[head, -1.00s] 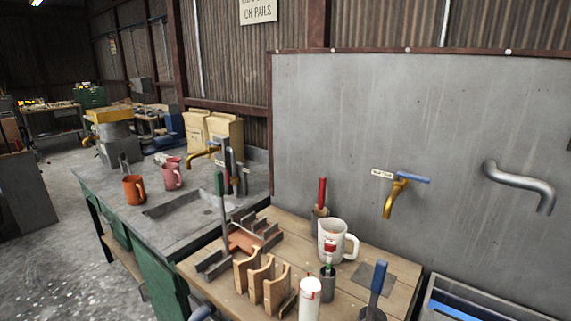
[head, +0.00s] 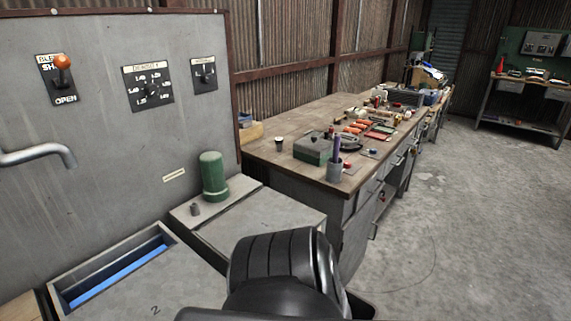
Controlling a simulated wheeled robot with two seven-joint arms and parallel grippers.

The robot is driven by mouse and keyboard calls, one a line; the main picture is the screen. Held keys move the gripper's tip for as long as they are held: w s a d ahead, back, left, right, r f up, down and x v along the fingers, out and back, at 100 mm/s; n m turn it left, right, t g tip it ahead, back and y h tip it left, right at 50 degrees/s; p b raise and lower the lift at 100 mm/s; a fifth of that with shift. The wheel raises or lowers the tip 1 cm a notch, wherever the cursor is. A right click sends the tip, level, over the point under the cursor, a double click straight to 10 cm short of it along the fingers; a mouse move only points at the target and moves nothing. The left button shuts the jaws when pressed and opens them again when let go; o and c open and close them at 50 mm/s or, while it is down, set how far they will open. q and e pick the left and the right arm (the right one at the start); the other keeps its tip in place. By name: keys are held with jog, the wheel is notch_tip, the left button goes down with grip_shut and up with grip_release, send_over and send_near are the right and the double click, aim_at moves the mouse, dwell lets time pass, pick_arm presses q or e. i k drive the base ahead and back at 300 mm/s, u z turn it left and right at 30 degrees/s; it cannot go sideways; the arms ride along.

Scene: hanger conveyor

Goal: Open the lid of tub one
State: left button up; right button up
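A grey tub lid marked "2" (head: 185,292) lies at the bottom left of the head view. Behind it is a long narrow opening with a blue strip inside (head: 120,275). No lid marked "1" shows, so I cannot tell which tub is tub one. Neither of my grippers is in view. A black link of my arm (head: 285,265) fills the bottom middle and hides part of what lies behind it.
A grey panel (head: 120,130) carries an orange-knobbed lever (head: 62,65), dials and a bent pipe (head: 40,155). A green cylinder (head: 213,178) stands on a low grey cabinet (head: 265,220). A cluttered workbench (head: 290,110) runs back. The floor at right is clear.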

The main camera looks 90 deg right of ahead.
aim_at(266, 209)
jog(key=z, duration=0.55)
jog(key=k, duration=0.15)
jog(key=z, duration=2.3)
jog(key=k, duration=0.55)
jog(key=z, duration=0.55)
jog(key=k, duration=0.75)
jog(key=z, duration=0.75)
jog(key=i, duration=1.3)
jog(key=u, duration=0.55)
